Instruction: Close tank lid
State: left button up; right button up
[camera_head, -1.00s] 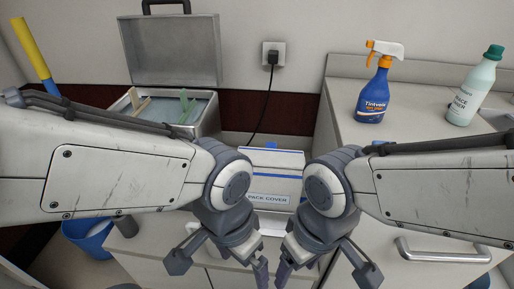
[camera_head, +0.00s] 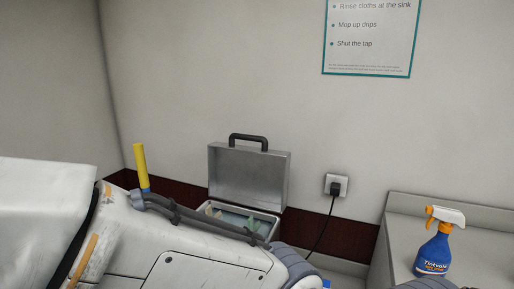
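The metal tank (camera_head: 264,220) stands against the wall, left of the socket. Its lid (camera_head: 247,177) is open and upright at the back, with a black handle (camera_head: 248,139) on its top edge. Pale and greenish pieces show inside the tank. My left arm crosses the lower left and hides the tank's front; its gripper is out of the picture. Only a bit of my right arm shows at the bottom right, and its gripper is also out of the picture.
A black plug and cord (camera_head: 335,189) hang from the wall socket right of the tank. A blue spray bottle (camera_head: 433,252) with an orange and white head stands on the right counter (camera_head: 484,236). A yellow and blue handle (camera_head: 141,167) stands at the left. A notice (camera_head: 371,36) hangs above.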

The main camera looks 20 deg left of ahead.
aim_at(254, 178)
jog(key=k, duration=1.25)
jog(key=u, duration=0.65)
jog(key=i, duration=1.9)
jog(key=z, duration=0.7)
